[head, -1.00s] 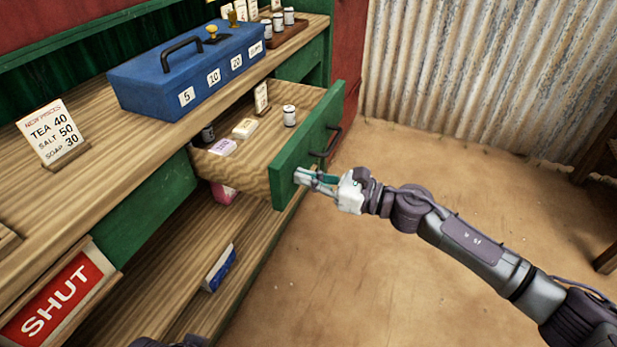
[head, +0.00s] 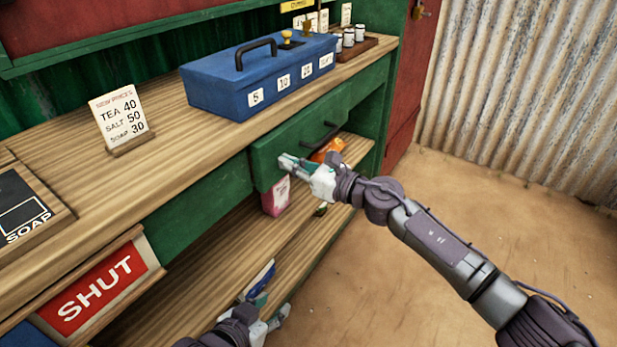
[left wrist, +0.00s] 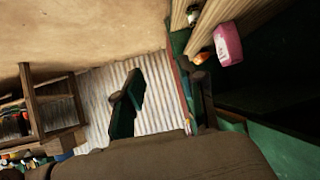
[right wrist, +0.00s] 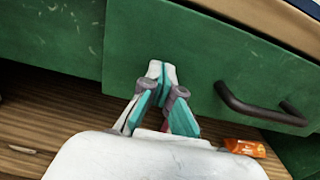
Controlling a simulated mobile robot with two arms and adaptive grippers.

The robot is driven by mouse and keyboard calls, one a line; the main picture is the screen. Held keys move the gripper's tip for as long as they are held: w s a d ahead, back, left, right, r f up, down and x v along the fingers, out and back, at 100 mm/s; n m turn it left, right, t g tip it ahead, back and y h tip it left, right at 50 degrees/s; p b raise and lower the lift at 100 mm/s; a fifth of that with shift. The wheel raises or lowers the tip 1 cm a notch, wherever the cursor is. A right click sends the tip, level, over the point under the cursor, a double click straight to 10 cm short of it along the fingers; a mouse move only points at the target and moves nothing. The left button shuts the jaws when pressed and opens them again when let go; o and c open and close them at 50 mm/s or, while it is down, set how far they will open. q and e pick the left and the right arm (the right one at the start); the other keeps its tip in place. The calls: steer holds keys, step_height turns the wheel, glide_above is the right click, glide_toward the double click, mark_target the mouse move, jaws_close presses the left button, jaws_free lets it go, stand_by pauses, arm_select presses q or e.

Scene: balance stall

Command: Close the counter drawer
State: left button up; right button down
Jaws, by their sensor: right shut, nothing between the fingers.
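The green counter drawer (head: 300,135) is in under the counter top. Its front looks flush or nearly flush with the counter face, and none of its inside shows. Its dark handle (head: 320,136) is right of my right gripper (head: 287,163). In the right wrist view, my right gripper (right wrist: 161,72) is shut and empty, its fingertips at the drawer front (right wrist: 200,60), left of the handle (right wrist: 260,108). I cannot tell whether they touch. My left gripper (head: 280,316) is low by the lower shelf, away from the drawer. In the left wrist view, its fingers (left wrist: 165,100) are apart.
A blue cash box (head: 225,95) and a price card (head: 120,115) stand on the counter top. A SHUT sign (head: 98,290) hangs on the counter front at left. A pink packet (head: 275,198) and an orange item (head: 328,150) are on the shelf below. The dirt floor at right is clear.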

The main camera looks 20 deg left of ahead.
arm_select(q)
steer(key=w+r, duration=0.1)
steer(key=r+t, duration=0.1)
steer(key=w+r+t, duration=0.1)
steer(key=shift+w+d+r+h, duration=0.25)
steer(key=shift+w+r+h, duration=0.05)
steer(key=shift+w, duration=0.05)
arm_select(e)
steer(key=shift+r+x, duration=0.25)
steer(key=shift+x, duration=0.95)
arm_select(q)
steer(key=shift+b, duration=0.3)
